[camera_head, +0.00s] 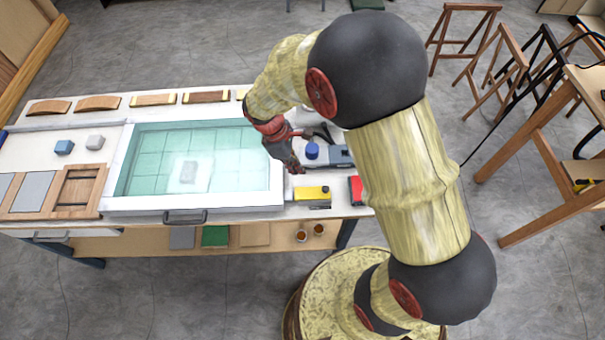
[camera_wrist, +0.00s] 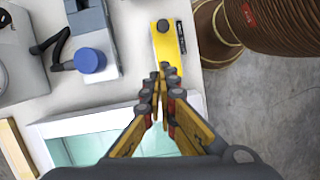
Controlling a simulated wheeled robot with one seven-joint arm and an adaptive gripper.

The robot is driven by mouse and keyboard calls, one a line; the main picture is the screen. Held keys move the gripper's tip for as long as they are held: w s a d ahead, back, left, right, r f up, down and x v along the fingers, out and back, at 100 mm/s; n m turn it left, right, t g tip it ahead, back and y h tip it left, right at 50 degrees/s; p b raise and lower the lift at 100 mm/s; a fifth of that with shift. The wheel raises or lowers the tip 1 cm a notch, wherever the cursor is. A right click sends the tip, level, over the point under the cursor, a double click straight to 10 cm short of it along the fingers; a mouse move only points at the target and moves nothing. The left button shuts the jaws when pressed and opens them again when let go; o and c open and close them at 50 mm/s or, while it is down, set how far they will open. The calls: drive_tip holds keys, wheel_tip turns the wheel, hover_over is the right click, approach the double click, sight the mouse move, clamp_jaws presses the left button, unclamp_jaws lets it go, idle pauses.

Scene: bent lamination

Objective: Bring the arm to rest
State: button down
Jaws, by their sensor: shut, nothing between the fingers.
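My arm rises from the base at the lower right in the head view and bends over to the workbench (camera_head: 150,212). My gripper (camera_head: 294,166) hangs above the bench near the right end of the glass-topped tray. In the wrist view my gripper (camera_wrist: 163,72) is shut, with its fingertips together and nothing between them. The fingertips appear just in front of a yellow block-like tool (camera_wrist: 167,45). I cannot tell the exact height above the bench.
A framed tray with a teal glass area (camera_head: 190,160) fills the bench middle. A blue-knobbed grey device (camera_head: 335,155) and a yellow tool (camera_head: 311,193) stand right of it. Curved wooden pieces (camera_head: 98,103) lie along the back. Stools (camera_head: 495,72) and a wooden table (camera_head: 550,150) stand at right.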

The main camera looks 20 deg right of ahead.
drive_tip(key=shift+v, duration=1.1)
drive_tip(key=shift+d, duration=0.1)
drive_tip(key=s+d+r+m+t+y+b, duration=0.2)
drive_tip(key=s+r+m+t+b, duration=0.5)
drive_tip(key=s+r+m, duration=0.5)
drive_tip(key=s+r+y, duration=0.1)
drive_tip(key=s+r, duration=0.3)
drive_tip(key=r, duration=0.2)
drive_tip(key=shift+s+m, duration=0.2)
drive_tip(key=shift+m, duration=0.1)
